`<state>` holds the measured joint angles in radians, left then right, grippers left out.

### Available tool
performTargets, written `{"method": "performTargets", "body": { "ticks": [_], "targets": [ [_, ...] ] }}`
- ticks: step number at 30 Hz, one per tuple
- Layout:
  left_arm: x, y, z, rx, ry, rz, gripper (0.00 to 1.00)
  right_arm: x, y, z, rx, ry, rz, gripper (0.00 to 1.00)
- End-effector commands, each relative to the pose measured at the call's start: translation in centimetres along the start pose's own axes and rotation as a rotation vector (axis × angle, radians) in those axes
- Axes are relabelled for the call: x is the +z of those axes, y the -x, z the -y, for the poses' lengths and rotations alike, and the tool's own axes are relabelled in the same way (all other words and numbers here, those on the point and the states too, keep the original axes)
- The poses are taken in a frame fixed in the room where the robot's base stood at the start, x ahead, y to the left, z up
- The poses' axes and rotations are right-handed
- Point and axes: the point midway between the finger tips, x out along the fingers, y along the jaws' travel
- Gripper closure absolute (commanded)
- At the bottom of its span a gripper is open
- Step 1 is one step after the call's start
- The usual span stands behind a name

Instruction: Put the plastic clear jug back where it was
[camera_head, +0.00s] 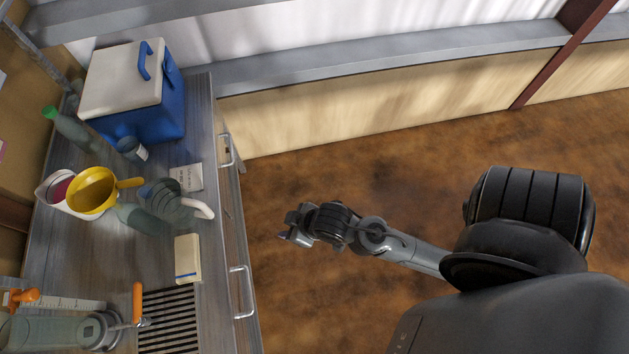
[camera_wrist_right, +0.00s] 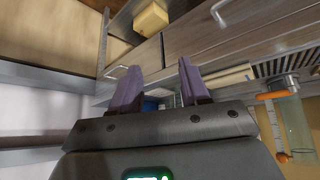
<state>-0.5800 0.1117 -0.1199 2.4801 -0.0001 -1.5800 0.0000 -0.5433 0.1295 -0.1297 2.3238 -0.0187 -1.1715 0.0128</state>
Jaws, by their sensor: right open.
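A see-through jug-like vessel (camera_head: 163,192) with a curved white handle is on the grey counter, right of a yellow pot. A pale clear cylinder (camera_head: 45,332) with a metal end and orange fittings is at the counter's near left; it also shows at the right of the right wrist view (camera_wrist_right: 291,122). I cannot tell for sure which is the plastic clear jug. My right gripper (camera_head: 284,237) is open and empty, off the counter over the brown floor. In its wrist view, its two purple fingers (camera_wrist_right: 158,88) stand apart. My left gripper is out of view.
The counter (camera_head: 215,262) holds a blue cooler (camera_head: 165,115) with a white lid, a green-capped bottle (camera_head: 75,130), a yellow pot (camera_head: 90,190), a cream block (camera_head: 187,258) and a slatted drain grate (camera_head: 168,318). Drawer handles (camera_head: 240,290) stick out from its front. The floor to the right is clear.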

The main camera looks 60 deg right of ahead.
Motion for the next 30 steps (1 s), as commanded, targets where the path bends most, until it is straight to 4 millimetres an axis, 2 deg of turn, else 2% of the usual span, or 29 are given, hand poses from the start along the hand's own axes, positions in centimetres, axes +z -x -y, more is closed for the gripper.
{"method": "performTargets", "body": {
  "ticks": [1,4,7,10,25,28,30],
  "targets": [
    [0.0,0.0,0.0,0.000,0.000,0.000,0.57,0.8,1.2,-0.1,0.002,-0.005,0.056,0.54],
    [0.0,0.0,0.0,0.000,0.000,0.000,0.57,2.2,3.2,-0.1,0.004,-0.012,0.160,0.54],
    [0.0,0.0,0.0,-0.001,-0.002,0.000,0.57,3.3,4.7,-0.1,0.004,-0.017,0.231,0.49],
    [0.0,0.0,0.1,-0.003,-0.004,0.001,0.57,3.9,5.6,-0.1,0.004,-0.019,0.271,0.49],
    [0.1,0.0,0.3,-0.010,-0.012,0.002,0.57,4.1,5.8,-0.2,0.004,-0.018,0.287,0.49],
    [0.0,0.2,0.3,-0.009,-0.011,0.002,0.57,3.4,5.5,-0.1,0.005,0.010,0.269,0.49],
    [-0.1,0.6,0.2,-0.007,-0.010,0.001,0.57,2.2,5.0,0.1,0.005,0.063,0.241,0.49]
  ]
}}
